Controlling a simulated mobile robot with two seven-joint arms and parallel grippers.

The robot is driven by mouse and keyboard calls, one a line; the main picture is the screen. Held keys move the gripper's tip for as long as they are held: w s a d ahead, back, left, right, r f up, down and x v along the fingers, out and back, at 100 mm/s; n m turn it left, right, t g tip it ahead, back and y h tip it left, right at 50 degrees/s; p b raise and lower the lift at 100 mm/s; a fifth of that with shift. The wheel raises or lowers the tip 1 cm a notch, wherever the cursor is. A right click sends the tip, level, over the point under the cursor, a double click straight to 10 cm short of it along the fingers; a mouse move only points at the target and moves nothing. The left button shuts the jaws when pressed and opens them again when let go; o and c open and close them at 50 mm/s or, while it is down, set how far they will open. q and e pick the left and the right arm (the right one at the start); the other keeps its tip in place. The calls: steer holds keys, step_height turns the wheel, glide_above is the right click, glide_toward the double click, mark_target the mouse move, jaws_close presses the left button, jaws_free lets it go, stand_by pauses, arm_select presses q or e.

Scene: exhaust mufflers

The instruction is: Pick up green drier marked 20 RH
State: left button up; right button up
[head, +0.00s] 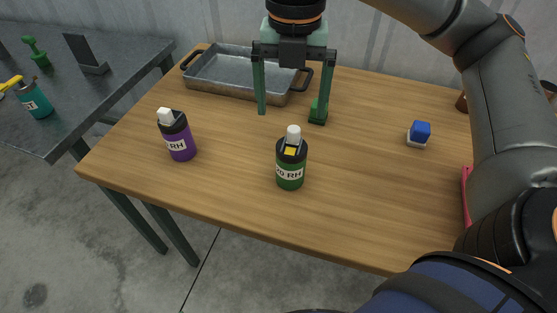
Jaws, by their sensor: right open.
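The green drier (289,172) stands upright on the wooden table. It has a black top, a white cap and a yellow patch, and its white label reads "20 RH", with the first part cut off by the curve. My right gripper (291,112) hangs above the table, behind and above the drier in the picture. Its two green fingers are spread, with nothing between them, and it does not touch the drier. My left gripper is not in view.
A purple bottle (179,142) marked RH stands left of the drier. A grey table (100,95) holds a teal bottle (37,103).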

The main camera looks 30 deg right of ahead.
mark_target(292, 145)
steer(key=f, duration=1.2)
steer(key=shift+s+d+b, duration=0.1)
steer(key=shift+s+b, duration=0.1)
steer(key=shift+b, duration=0.1)
steer(key=c, duration=1.5)
steer(key=shift+r, duration=0.1)
